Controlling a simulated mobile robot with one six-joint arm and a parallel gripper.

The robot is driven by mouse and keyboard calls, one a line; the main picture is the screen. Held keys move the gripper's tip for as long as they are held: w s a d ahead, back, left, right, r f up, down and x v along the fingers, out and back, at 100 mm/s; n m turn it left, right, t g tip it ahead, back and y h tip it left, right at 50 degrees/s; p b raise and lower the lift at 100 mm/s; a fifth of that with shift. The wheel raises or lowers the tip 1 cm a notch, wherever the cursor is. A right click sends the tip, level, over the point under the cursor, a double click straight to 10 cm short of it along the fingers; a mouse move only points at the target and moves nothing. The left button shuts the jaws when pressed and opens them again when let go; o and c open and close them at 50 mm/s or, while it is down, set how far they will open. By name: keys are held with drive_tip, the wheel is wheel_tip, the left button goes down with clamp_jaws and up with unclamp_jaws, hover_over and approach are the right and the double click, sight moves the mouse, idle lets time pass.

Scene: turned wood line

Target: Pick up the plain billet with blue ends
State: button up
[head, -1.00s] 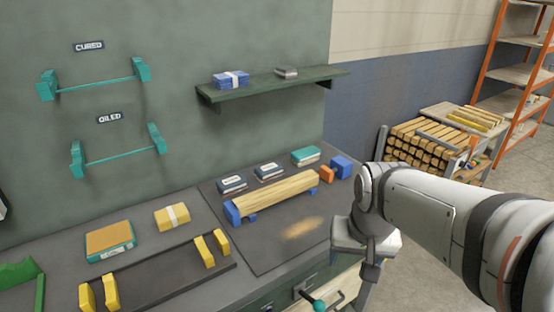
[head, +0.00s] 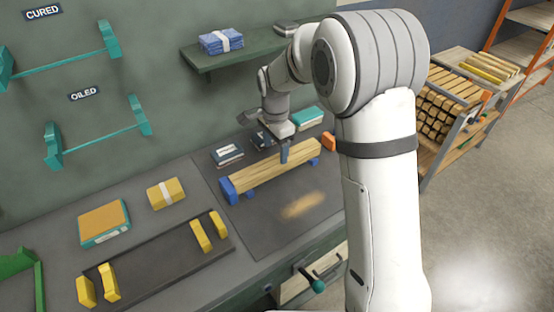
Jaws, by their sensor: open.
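A plain, pale wooden billet (head: 255,171) lies lengthwise on the dark mat of the bench, in the head view. One finger shows in front of the billet's near side; the other is hidden, and I cannot tell whether either touches.
Booklets (head: 228,154) and a teal-covered block (head: 307,118) lie behind the billet. An orange block (head: 328,141) is beyond its right end. A dark rack with yellow posts (head: 160,263) stands at left. A green shelf (head: 235,55) hangs above.

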sight(277, 159)
drive_tip(key=f, duration=0.2)
drive_tip(key=f+p, duration=0.1)
drive_tip(key=f, duration=0.3)
drive_tip(key=shift+d, duration=0.25)
drive_tip(key=shift+s, duration=0.1)
drive_tip(key=shift+c, duration=0.3)
drive_tip(key=c, duration=1.3)
